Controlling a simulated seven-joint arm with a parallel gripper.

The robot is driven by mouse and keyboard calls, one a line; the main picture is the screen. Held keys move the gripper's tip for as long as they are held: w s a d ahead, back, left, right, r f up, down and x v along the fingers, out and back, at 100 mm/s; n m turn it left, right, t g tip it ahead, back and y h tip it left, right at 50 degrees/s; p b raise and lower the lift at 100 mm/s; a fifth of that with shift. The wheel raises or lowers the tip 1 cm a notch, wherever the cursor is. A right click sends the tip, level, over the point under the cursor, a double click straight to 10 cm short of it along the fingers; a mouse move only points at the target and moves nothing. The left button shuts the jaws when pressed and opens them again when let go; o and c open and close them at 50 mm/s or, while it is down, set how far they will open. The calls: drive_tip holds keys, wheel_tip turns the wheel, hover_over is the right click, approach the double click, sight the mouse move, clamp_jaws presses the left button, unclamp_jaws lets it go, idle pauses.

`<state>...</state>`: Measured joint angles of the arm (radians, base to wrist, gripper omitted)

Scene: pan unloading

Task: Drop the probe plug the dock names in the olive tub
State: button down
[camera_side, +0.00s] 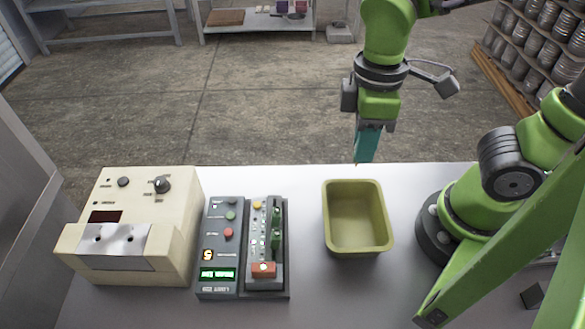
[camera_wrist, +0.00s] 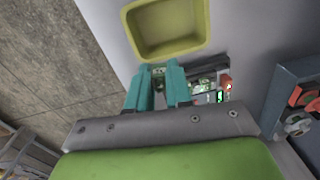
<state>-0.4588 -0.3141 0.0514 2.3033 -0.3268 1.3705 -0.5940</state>
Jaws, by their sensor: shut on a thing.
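The olive tub (camera_side: 357,222) stands on the white table in the side view, and its inside looks empty. It also shows at the top of the wrist view (camera_wrist: 166,30). My gripper (camera_side: 364,160) is above the table's back edge, behind and higher than the tub. Its teal fingers are shut on a small green piece (camera_wrist: 158,72), apparently a probe plug, mostly hidden between the fingertips. The dock (camera_side: 222,248) is a dark grey unit left of the tub. Its green display is too small to read. Green plugs (camera_side: 275,232) and a red plug (camera_side: 263,269) sit in its right part.
A cream instrument (camera_side: 135,205) with a knob and a metal plate with two holes stands left of the dock. White table is bare between the dock and the tub. A dark block (camera_side: 532,295) lies at the front right. Shelves and stacked cans are farther back.

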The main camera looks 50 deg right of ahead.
wheel_tip(320, 180, down, 8)
drive_tip(key=s+n, duration=0.1)
drive_tip(key=s, duration=0.1)
drive_tip(key=shift+s+d, duration=0.2)
drive_tip(key=shift+d, duration=0.25)
drive_tip(key=c, duration=1)
unclamp_jaws()
drive_tip(key=shift+r, duration=0.1)
drive_tip(key=shift+o, duration=0.2)
wheel_tip(320, 180, up, 17)
drive_tip(key=shift+w+d, duration=0.25)
drive_tip(key=shift+w, duration=0.1)
